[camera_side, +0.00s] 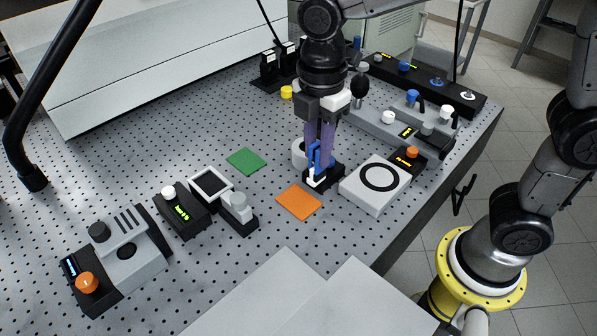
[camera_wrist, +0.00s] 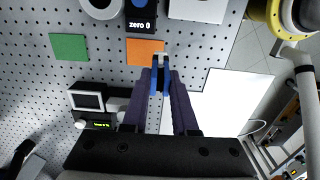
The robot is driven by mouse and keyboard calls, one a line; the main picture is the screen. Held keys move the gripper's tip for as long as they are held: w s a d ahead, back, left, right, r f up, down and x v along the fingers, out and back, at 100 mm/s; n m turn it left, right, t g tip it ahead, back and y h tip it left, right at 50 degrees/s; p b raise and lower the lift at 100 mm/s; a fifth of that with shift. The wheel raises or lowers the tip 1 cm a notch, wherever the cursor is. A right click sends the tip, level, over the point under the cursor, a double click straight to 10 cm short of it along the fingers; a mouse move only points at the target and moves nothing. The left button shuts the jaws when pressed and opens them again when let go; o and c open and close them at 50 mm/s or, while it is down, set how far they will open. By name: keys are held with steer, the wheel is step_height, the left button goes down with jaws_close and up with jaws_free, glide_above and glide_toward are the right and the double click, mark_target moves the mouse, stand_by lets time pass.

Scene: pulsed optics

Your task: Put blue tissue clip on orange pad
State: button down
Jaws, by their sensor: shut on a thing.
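The blue tissue clip (camera_side: 315,157) is held between the purple fingers of my gripper (camera_side: 319,160), pointing down. In the wrist view the blue clip (camera_wrist: 160,78) sits between the fingertips (camera_wrist: 160,84), with a pale part at its tip. The orange pad (camera_side: 299,202) lies flat on the perforated table, in front and to the left of the gripper in the side view. In the wrist view the clip tip overlaps the lower right edge of the orange pad (camera_wrist: 141,50). The pad is bare; the clip's exact height above the table is unclear.
A black box with a "zero 0" display (camera_wrist: 140,22) stands beside the orange pad. A white plate with a black ring (camera_side: 377,184) is to its right. A green pad (camera_side: 246,161) lies left. Small devices (camera_side: 211,185) stand front left. Several controls (camera_side: 412,97) line the back right.

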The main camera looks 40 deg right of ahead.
steer(key=shift+w+a+f, duration=0.25)
steer(key=shift+w+f, duration=0.3)
steer(key=shift+f, duration=0.65)
steer(key=shift+w+a+f, duration=0.2)
steer(key=shift+w+f, duration=0.3)
steer(key=shift+f, duration=0.7)
steer(key=shift+w+a+f, duration=0.25)
steer(key=shift+w+f, duration=0.3)
steer(key=shift+f, duration=0.65)
steer(key=shift+f, duration=0.15)
steer(key=c, duration=0.7)
jaws_free()
step_height(320, 180, up, 12)
steer(key=s+d+r+m+t, duration=0.3)
steer(key=s+d+m, duration=0.5)
steer(key=d, duration=0.1)
steer(key=s+d+f+m+t, duration=0.2)
steer(key=s+d+f+m, duration=0.2)
steer(key=s+m, duration=0.6)
steer(key=shift+d+t, duration=0.3)
steer(key=shift+d, duration=0.7)
